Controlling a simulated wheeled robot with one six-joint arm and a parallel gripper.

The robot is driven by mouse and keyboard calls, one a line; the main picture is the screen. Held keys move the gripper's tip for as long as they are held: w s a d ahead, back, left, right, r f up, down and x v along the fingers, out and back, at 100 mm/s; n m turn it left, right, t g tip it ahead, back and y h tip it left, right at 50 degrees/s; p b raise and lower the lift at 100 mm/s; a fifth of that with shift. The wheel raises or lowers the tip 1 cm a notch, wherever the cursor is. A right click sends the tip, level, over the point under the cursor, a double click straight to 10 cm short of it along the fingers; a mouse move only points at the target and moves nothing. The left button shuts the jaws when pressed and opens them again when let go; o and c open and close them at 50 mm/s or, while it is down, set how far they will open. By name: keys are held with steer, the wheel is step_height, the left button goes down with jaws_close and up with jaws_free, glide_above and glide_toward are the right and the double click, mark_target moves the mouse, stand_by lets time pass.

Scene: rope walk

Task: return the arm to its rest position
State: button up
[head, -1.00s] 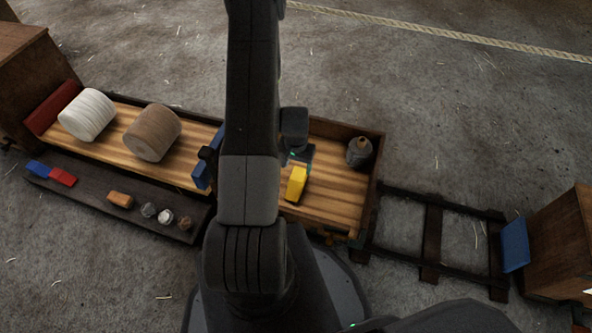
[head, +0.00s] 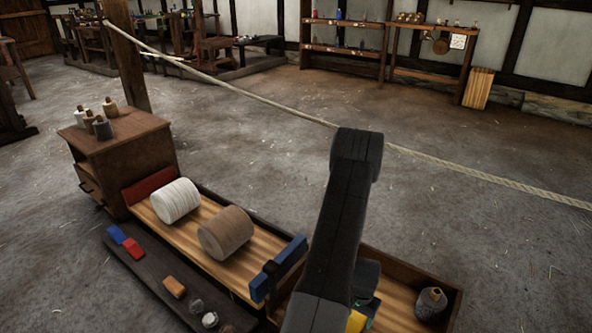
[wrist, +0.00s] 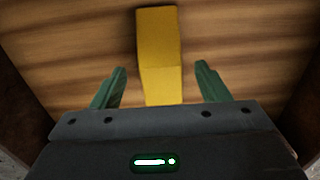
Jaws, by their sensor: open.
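My gripper (wrist: 160,78) is open in the wrist view, with its two green fingers apart. A yellow block (wrist: 158,38) lies on the wooden floor of the tray ahead of the fingers, its near end in line with the gap between them. There is clear space on both sides of the block, and nothing is held. In the head view my arm reaches down into the right part of the long wooden tray (head: 400,304). The yellow block (head: 356,321) shows only partly at the bottom edge, behind my arm.
A blue bar (head: 278,270) crosses the tray left of my arm. White (head: 175,201) and brown (head: 226,233) spools lie beyond it. A grey bottle (head: 431,303) stands at the tray's right end. A rope (head: 450,170) runs across behind my arm. Open floor lies beyond.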

mark_target(355, 321)
step_height(355, 321, down, 6)
steer(key=shift+r+b, duration=0.2)
steer(key=shift+b, duration=0.65)
step_height(355, 321, up, 3)
steer(key=shift+f+p, duration=0.1)
steer(key=shift+p, duration=0.6)
steer(key=shift+r, duration=0.7)
